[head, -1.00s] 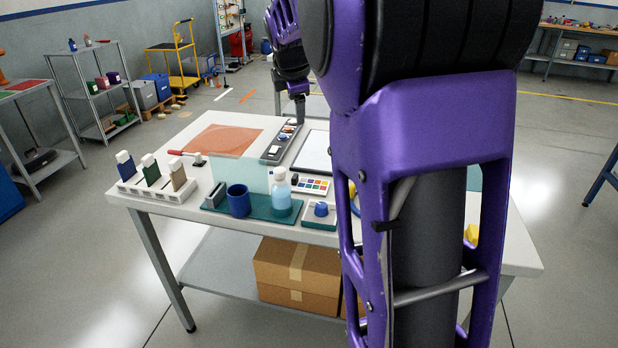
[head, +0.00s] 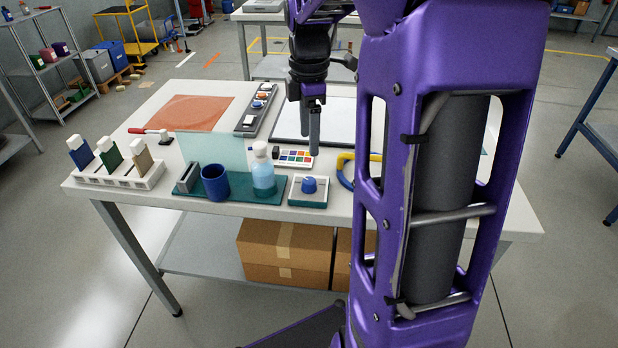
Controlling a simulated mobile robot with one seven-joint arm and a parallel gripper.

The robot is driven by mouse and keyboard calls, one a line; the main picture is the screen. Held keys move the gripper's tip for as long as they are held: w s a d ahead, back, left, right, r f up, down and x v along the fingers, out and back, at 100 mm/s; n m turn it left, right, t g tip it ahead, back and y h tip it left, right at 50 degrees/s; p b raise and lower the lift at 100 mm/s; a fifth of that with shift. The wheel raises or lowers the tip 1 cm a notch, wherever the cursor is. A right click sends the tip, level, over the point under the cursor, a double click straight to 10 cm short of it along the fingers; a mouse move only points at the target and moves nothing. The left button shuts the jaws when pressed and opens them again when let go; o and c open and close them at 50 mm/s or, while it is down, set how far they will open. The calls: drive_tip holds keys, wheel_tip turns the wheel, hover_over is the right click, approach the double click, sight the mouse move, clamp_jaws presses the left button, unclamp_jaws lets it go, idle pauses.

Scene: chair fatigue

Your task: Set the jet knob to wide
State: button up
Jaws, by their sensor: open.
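A blue knob (head: 309,185) sits on a small white plate with a teal base (head: 308,202) near the table's front edge. It is the likely jet knob. Its setting is too small to read. My gripper (head: 314,148) points down behind the knob in the head view, over or near the small colour palette (head: 293,158). It is open, seen nearly edge-on, with nothing visible between the fingers. It is apart from the knob.
Left of the knob, a teal mat (head: 240,208) bears a spray-type bottle (head: 263,172), a blue cup (head: 215,182) and a clear upright panel (head: 215,150). A yellow-and-blue ring (head: 345,168) lies to the right. A dark button panel (head: 256,108) lies further back.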

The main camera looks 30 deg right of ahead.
sight(309, 180)
wheel_tip(309, 180, down, 12)
drive_tip(key=shift+w+r+b, duration=0.1)
drive_tip(key=shift+r+b, duration=0.15)
drive_tip(key=shift+b, duration=0.85)
clamp_jaws()
